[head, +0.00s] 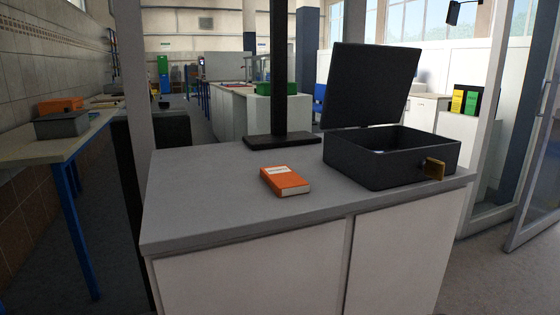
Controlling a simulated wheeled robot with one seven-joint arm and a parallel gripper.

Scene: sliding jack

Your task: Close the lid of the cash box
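The cash box (378,168) is a dark grey, open-topped box on the right part of the grey counter (215,205). Its dark lid (370,84) stands open, raised up at the back of the box and leaning slightly to the right. A small brass-coloured latch (433,168) is on the box's outer wall at the right. The inside of the box is mostly in shadow, with a small pale spot showing. My gripper is not in view.
An orange book (285,181) lies on the counter left of the box. A black post on a flat base (282,139) stands behind the book, left of the lid. The counter's front left is bare. A side table (50,148) with a grey bin stands at the left.

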